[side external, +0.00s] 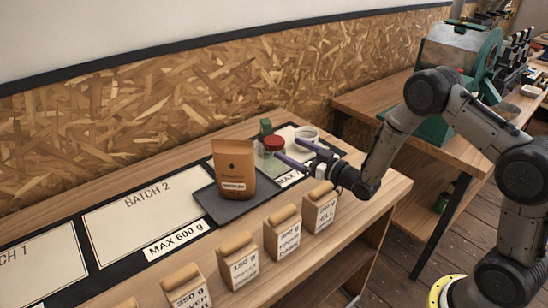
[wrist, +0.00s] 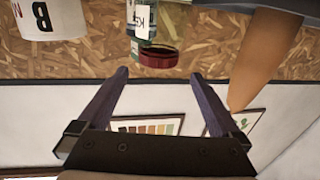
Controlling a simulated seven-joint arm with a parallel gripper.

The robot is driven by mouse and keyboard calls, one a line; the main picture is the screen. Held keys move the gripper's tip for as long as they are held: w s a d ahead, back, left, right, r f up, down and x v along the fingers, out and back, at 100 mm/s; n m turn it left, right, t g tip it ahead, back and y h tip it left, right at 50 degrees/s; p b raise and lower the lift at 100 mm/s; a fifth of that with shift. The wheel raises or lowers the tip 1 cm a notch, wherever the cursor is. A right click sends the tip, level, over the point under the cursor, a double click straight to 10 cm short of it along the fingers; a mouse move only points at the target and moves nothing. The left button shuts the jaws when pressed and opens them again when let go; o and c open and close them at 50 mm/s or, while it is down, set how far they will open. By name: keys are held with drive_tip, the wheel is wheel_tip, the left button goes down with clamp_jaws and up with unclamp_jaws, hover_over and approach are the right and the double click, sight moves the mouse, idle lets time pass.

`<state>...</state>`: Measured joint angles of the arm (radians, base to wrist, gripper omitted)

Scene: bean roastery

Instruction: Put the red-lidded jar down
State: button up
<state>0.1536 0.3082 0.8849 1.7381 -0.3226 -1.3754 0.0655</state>
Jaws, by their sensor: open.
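A brown pouch (side external: 233,170) stands on a dark tray (side external: 213,204) left of the jar. A white round container (side external: 307,134) stands close on the right, with a green object (side external: 265,127) behind. Several small bags, such as one labelled HELL (side external: 320,208), line the front edge. The BATCH 2 panel (side external: 140,215) is clear.

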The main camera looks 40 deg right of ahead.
sight(282, 144)
drive_tip(key=shift+w+f, duration=0.2)
drive_tip(key=shift+w, duration=0.1)
drive_tip(key=w, duration=0.4)
drive_tip(key=w+a, duration=0.1)
drive_tip(key=w, duration=0.1)
drive_tip(key=shift+w+r, duration=0.1)
drive_tip(key=shift+w, duration=0.3)
clamp_jaws()
